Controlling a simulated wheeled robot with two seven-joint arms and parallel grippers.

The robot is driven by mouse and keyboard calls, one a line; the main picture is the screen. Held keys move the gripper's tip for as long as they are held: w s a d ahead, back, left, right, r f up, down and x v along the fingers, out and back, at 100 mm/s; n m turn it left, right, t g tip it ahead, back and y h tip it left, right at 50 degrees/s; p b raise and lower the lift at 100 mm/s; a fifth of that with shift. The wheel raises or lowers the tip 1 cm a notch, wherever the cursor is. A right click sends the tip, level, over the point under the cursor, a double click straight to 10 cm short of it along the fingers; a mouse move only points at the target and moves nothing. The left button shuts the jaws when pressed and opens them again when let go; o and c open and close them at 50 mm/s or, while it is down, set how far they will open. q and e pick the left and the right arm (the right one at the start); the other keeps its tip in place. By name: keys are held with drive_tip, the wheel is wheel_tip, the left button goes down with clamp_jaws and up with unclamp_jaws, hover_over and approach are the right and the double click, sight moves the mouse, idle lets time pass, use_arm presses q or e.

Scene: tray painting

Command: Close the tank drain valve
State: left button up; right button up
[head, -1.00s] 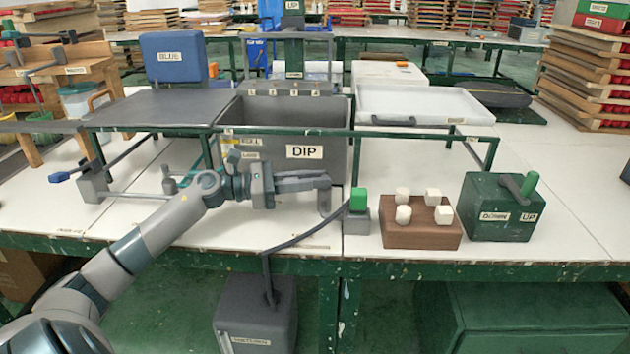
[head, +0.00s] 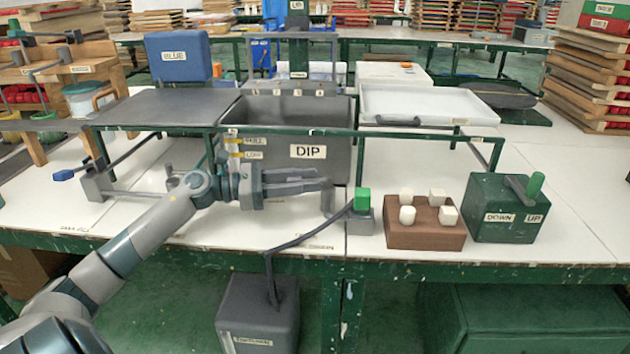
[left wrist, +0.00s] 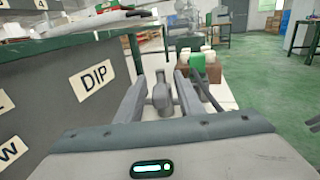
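The grey tank labelled DIP (head: 290,112) stands in the middle of the table in the head view; its side and label also show in the left wrist view (left wrist: 88,85). A grey upright fitting (head: 327,200) stands at the tank's front right; I take it for the drain valve. My left gripper (head: 326,183) is in front of the tank, fingers pointing right at this fitting. In the left wrist view its two fingers (left wrist: 158,92) are apart, with a grey round-topped piece (left wrist: 160,98) between or just beyond them. I cannot tell whether they touch it. My right gripper is out of view.
A green-topped grey block (head: 361,220) stands right of the fitting, near a dark rod from a floor box (head: 258,318). A brown block (head: 425,238) with white knobs and a green DOWN/UP box (head: 500,220) stand farther right. A green rail (head: 420,135) crosses above.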

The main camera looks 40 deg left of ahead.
use_arm(q)
drive_tip(key=shift+v, duration=2.1)
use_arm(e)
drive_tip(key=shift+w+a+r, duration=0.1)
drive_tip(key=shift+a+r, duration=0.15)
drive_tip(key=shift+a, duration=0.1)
